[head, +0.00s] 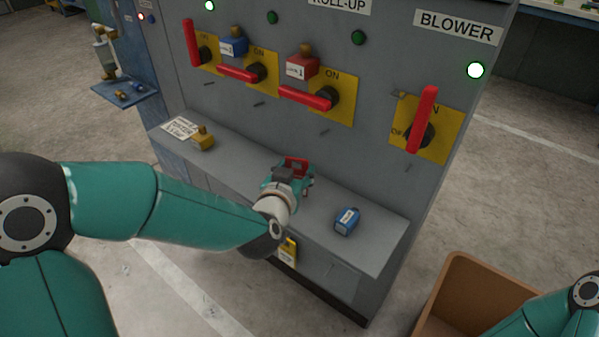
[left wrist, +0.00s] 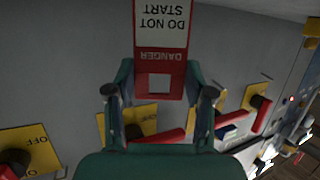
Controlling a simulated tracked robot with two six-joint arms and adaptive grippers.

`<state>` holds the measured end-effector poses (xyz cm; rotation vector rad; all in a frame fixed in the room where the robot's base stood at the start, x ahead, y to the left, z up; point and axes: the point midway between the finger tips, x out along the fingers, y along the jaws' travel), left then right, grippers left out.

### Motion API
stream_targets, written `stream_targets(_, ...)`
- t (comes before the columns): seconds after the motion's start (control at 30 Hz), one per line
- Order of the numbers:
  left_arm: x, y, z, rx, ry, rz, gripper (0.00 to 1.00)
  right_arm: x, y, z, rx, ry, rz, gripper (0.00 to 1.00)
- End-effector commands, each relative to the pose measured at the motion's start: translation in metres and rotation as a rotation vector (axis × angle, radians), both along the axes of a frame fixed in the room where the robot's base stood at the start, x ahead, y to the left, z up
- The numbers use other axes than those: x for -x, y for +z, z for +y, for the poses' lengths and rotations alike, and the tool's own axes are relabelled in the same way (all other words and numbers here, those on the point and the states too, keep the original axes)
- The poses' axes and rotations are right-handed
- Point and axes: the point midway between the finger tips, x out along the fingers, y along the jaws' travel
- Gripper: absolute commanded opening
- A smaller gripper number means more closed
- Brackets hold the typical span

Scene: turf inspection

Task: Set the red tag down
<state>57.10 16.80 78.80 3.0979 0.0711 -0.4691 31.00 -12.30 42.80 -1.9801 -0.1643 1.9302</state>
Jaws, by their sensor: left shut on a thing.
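The red tag (head: 296,164) is held in my left gripper (head: 289,180), over the grey ledge (head: 378,246) of the cabinet in the head view. Whether the tag touches the ledge cannot be told. In the left wrist view the tag (left wrist: 161,55) stands between the two fingers of the left gripper (left wrist: 160,92). It has a red part reading DANGER and a white part reading DO NOT START, upside down in the picture.
A blue padlock (head: 347,221) lies on the ledge to the right, a yellow padlock (head: 203,138) and white card (head: 179,128) to the left. Red-handled switches (head: 422,118) line the panel above. A yellow tag (head: 288,250) shows on the ledge's front. A brown box (head: 470,285) stands lower right.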

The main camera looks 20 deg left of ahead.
Motion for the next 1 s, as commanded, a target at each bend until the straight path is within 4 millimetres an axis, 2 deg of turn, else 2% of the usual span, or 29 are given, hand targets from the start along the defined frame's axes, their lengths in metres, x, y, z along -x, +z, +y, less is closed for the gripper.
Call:
stream_targets(0.03,0.0,-0.002,0.0,0.0,0.0,0.0,0.18,0.0,-0.002,0.0,0.0,0.0,0.0,0.4)
stream_targets(0.07,0.0,-0.002,0.0,0.0,0.0,0.0,0.55,0.0,-0.003,0.0,0.0,0.0,0.0,0.4)
stream_targets(0.2,0.0,-0.001,0.0,0.0,-0.001,0.0,0.78,0.0,-0.001,0.0,0.0,0.0,0.0,0.4)
stream_targets(0.67,0.004,0.003,-0.002,0.001,-0.003,-0.001,0.78,0.0,0.001,0.0,0.0,0.0,0.0,0.4)
stream_targets(0.87,0.034,0.014,-0.004,0.0,-0.005,-0.002,0.78,0.0,0.006,0.0,0.0,0.0,0.0,0.4)
stream_targets(1.0,0.064,0.022,-0.005,0.001,-0.005,-0.005,0.78,0.0,0.007,0.0,0.0,0.0,0.0,0.4)
